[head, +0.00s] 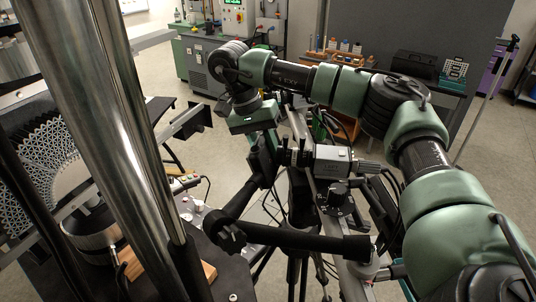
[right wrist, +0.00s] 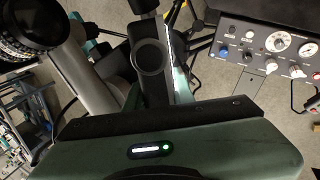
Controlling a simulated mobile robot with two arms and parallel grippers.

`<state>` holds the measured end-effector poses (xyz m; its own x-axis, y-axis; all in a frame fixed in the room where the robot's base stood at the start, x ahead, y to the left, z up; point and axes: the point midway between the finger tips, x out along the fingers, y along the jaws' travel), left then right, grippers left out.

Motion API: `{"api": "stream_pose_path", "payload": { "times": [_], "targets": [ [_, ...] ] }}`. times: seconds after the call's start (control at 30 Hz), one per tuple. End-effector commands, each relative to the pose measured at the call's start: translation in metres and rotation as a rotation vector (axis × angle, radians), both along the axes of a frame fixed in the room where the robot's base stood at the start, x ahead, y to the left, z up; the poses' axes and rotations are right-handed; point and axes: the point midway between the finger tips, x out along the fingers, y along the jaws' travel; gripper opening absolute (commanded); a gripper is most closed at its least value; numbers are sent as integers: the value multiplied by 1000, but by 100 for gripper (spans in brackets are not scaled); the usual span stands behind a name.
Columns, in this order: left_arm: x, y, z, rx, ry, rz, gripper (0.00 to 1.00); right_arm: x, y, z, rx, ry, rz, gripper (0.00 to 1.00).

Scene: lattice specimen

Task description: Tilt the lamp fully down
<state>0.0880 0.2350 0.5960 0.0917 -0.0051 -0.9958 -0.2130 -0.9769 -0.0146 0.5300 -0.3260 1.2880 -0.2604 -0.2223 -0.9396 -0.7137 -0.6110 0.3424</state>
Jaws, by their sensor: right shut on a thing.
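My right gripper (head: 262,145) reaches down from its green wrist at the middle of the head view. It is shut on a dark part that I take to be the lamp (head: 264,168), at the upper end of a jointed black arm (head: 300,238). The lamp's dark bar with a round joint (right wrist: 150,56) shows in the right wrist view, with a bright strip along its right side. The fingertips are mostly hidden there behind the gripper's green body. The lamp's exact tilt is hard to read. My left gripper is out of view.
A silver camera (head: 333,160) on a stand is close right of the lamp. A thick steel column (head: 115,130) and a patterned lattice specimen (head: 45,160) stand at the left. A workbench (head: 440,90) is behind. A control panel (right wrist: 265,45) shows at the wrist view's right.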

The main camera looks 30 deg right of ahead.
Motion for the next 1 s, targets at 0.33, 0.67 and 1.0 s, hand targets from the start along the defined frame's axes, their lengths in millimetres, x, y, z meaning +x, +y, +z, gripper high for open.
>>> {"api": "stream_pose_path", "payload": {
  "times": [0.33, 0.67, 1.0],
  "targets": [
    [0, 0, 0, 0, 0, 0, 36, 0, 0, 0, 0, -3, -2, 49],
    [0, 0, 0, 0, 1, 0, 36, 3, 3, 9, 0, -4, 0, 49],
    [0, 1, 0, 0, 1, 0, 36, 10, 9, 35, 0, -4, 0, 49]
  ]
}}
